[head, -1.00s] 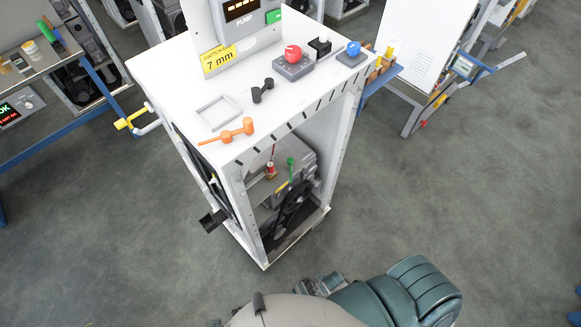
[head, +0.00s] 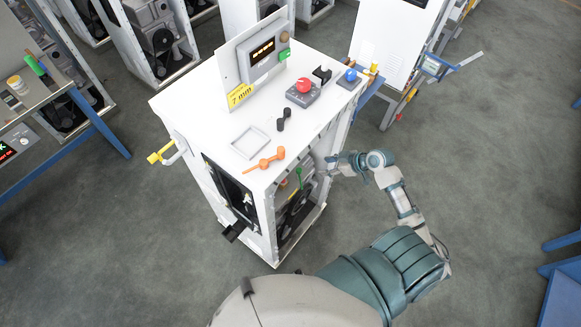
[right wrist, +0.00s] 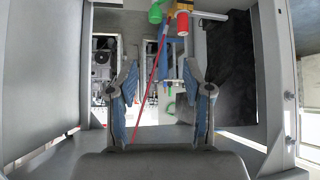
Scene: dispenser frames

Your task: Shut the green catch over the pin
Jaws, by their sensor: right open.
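The green catch (head: 299,172) shows as a small green knob inside the open front of the white dispenser frame. In the right wrist view a green knob (right wrist: 155,13) is at the top, beside a red cylinder (right wrist: 182,24) on a brass-coloured part. A thin red line (right wrist: 150,90) runs down from there. I cannot tell which part is the pin or how the catch sits over it. My right gripper (head: 333,163) is at the right side of the frame's opening. In its wrist view the fingers (right wrist: 161,78) are apart with nothing gripped, below the knob. My left gripper is out of view.
The white top (head: 215,108) holds an orange lever (head: 264,160), a grey tray (head: 250,142) and a red-knobbed box (head: 303,91). The frame's metal posts (right wrist: 272,80) flank my gripper. A yellow handle (head: 161,153) juts out left. Floor in front is clear.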

